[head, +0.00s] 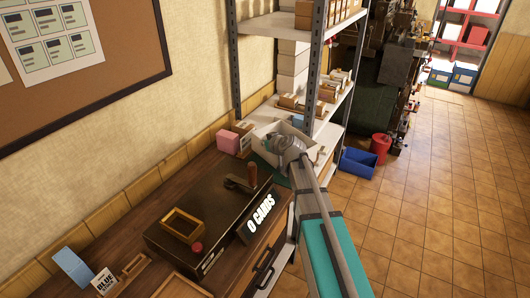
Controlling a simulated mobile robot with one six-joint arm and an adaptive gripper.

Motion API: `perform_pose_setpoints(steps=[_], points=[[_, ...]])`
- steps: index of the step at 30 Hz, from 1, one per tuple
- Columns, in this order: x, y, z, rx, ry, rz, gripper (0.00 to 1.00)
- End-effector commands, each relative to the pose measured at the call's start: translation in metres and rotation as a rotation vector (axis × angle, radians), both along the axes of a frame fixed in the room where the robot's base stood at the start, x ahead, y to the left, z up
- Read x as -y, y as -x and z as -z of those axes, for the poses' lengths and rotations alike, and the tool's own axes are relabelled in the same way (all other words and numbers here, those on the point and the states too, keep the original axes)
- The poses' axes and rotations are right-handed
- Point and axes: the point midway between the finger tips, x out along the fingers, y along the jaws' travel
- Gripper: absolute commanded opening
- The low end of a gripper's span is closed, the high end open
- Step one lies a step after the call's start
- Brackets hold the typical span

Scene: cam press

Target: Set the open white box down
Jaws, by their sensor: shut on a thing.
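The open white box (264,131) is at the far right end of the wooden bench, in front of the metal shelf. My gripper (281,147) is shut on the white box, with my arm reaching in from the lower right. The gripper covers part of the box and its inside. A green mat (264,182) shows just below and in front of the box. I cannot tell whether the box touches the mat or bench or is held above it.
A dark press (170,233) with a lever and a "0 CARDS" sign (258,216) stands on the bench (115,215). A pink box (230,143) sits by the wall. The shelf (325,127) rises behind. A blue bin (358,163) and red drum (380,147) stand on the floor.

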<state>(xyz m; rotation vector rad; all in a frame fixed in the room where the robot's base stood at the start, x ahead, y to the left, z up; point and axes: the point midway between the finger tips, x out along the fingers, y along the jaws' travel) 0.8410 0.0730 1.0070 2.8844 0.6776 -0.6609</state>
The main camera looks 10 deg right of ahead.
Motion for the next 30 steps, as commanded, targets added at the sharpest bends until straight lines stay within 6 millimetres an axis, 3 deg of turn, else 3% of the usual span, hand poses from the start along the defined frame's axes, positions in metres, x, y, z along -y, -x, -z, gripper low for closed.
perform_pose_setpoints(steps=[8,21,30], points=[[-0.001,-0.001,0.002,0.0,0.001,0.0,0.0],[-0.003,-0.008,0.035,0.001,0.0,-0.001,0.0],[-0.003,-0.008,0.04,0.001,0.001,-0.002,0.0]])
